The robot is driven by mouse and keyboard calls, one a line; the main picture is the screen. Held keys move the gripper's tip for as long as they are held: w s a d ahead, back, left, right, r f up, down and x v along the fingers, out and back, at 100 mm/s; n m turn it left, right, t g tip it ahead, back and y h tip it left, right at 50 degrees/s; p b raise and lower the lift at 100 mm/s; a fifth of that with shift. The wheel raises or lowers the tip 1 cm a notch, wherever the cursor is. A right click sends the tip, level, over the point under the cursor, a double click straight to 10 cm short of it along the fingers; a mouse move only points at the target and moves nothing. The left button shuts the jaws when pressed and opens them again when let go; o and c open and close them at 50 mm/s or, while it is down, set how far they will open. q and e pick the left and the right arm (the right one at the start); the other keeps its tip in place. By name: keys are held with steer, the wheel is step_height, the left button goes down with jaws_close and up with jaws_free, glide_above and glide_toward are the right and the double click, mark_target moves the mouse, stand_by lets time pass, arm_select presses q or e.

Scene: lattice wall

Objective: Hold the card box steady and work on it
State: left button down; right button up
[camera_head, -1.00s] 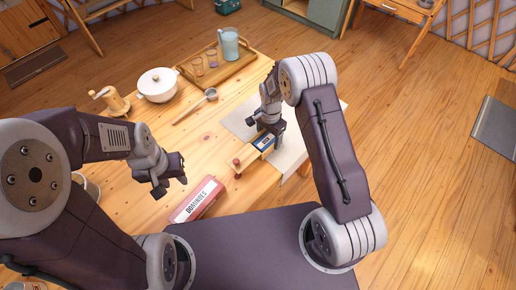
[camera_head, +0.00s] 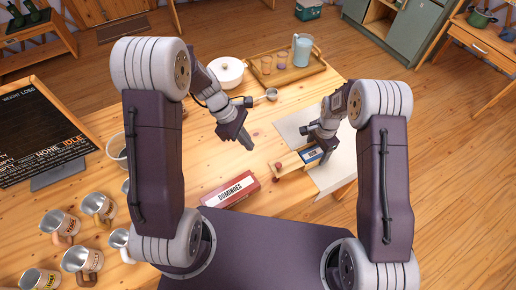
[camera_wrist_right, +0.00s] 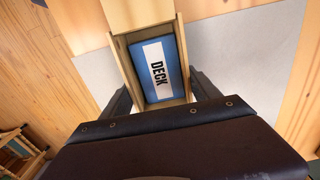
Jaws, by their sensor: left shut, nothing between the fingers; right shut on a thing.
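The card box is a small wooden box (camera_head: 296,160) on the table in the head view, with a red knob at its left end. In the right wrist view its tray (camera_wrist_right: 181,62) is partly uncovered. A blue deck labelled DECK (camera_wrist_right: 157,68) lies inside it, and pale wood covers the far end. My right gripper (camera_head: 318,156) is shut on the card box, with a finger on either side. My left gripper (camera_head: 248,143) is shut and empty above the table, left of the box and apart from it.
A red DOMINOES box (camera_head: 231,191) lies in front of the card box. A grey mat (camera_head: 338,165) lies under its right side. Behind are a ladle (camera_head: 268,95), a white pot (camera_head: 226,72) and a tray (camera_head: 262,83) with a jug. Several mugs (camera_head: 97,206) stand at left.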

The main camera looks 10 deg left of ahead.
mark_target(274, 166)
arm_select(q)
steer(key=x, duration=0.7)
steer(key=shift+s+d+f, duration=0.1)
steer(key=shift+f, duration=0.2)
steer(key=d, duration=0.3)
steer(key=shift+s+d, duration=0.15)
steer(key=shift+s, duration=0.1)
steer(key=shift+d, duration=0.4)
steer(key=shift+d, duration=0.1)
steer(key=w+d, duration=0.2)
steer(key=d, duration=0.1)
steer(key=w+d, duration=0.2)
steer(key=d, duration=0.1)
steer(key=w+d, duration=0.3)
steer(key=shift+d, duration=0.3)
